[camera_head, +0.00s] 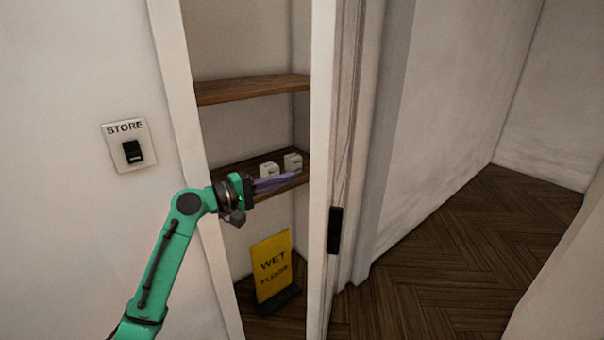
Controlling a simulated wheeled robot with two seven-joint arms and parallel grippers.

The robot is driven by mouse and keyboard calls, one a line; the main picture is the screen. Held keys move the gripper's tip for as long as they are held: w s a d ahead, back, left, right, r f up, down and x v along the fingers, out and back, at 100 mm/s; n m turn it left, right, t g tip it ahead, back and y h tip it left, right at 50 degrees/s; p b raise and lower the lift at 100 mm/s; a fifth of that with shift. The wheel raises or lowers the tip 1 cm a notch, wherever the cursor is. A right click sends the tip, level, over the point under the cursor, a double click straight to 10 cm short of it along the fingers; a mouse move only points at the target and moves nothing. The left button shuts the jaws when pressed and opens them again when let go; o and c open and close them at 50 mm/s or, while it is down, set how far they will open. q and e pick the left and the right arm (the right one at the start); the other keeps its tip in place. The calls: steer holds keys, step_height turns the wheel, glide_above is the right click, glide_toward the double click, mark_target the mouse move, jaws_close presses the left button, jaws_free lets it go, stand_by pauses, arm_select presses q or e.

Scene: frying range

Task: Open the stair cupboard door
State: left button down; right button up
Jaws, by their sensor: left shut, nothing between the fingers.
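The stair cupboard door (322,120) stands open and shows almost edge-on, right of the cupboard opening. A dark handle (335,230) sits on it, low down. My left gripper (296,174) reaches across the opening from the left. Its purple fingers are shut with nothing between them. The fingertips point right, close to the door's left edge; I cannot tell whether they touch it. The gripper is clear of the handle, above and to its left. My right gripper is not in view.
Inside are an upper shelf (250,89) and a lower shelf (225,172) with small white boxes (293,162). A yellow wet floor sign (271,265) stands below. A switch plate marked STORE (129,145) is on the left wall. Wooden floor (450,255) lies clear at right.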

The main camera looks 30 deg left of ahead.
arm_select(q)
steer(key=d, duration=0.1)
steer(key=w+d+p, duration=0.1)
steer(key=d, duration=0.1)
steer(key=w+d+p, duration=0.1)
steer(key=shift+d, duration=0.2)
steer(key=shift+f, duration=0.1)
